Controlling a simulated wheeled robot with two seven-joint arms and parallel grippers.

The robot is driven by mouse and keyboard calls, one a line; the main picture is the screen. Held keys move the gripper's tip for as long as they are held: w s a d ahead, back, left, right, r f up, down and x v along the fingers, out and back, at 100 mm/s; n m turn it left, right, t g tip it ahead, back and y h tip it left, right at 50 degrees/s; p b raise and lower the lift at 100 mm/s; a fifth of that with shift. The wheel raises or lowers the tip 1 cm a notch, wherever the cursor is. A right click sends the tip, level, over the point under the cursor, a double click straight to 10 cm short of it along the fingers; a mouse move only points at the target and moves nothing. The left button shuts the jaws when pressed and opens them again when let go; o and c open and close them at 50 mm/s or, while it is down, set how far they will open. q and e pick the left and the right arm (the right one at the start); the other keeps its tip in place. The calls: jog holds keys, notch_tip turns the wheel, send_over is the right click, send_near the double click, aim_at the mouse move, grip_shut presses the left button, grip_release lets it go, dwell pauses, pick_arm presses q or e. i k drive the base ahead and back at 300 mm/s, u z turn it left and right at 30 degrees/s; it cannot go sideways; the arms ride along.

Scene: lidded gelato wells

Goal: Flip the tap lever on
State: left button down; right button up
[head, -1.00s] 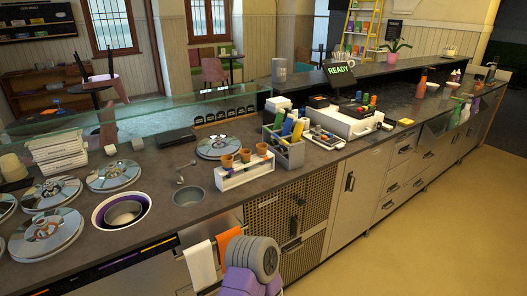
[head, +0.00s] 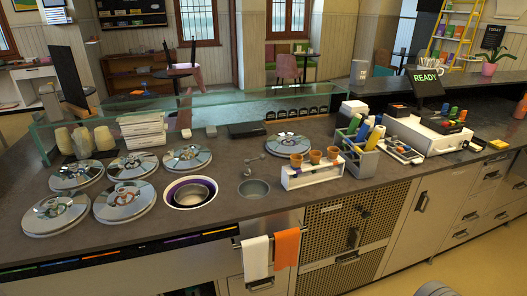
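A small round metal dipper well (head: 254,188) is sunk in the dark counter, left of the white cone holder. A small silver tap (head: 251,162) stands at its back edge. The tap's lever is too small to make out, and I cannot tell which way it is set. I see no running water. Neither of my grippers is in view.
The cone holder (head: 312,176) and a grey caddy (head: 357,158) stand to the right. A glass guard (head: 200,104) runs behind.

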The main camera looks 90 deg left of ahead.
aim_at(262, 157)
jog(key=k, duration=1)
jog(key=u, duration=1.9)
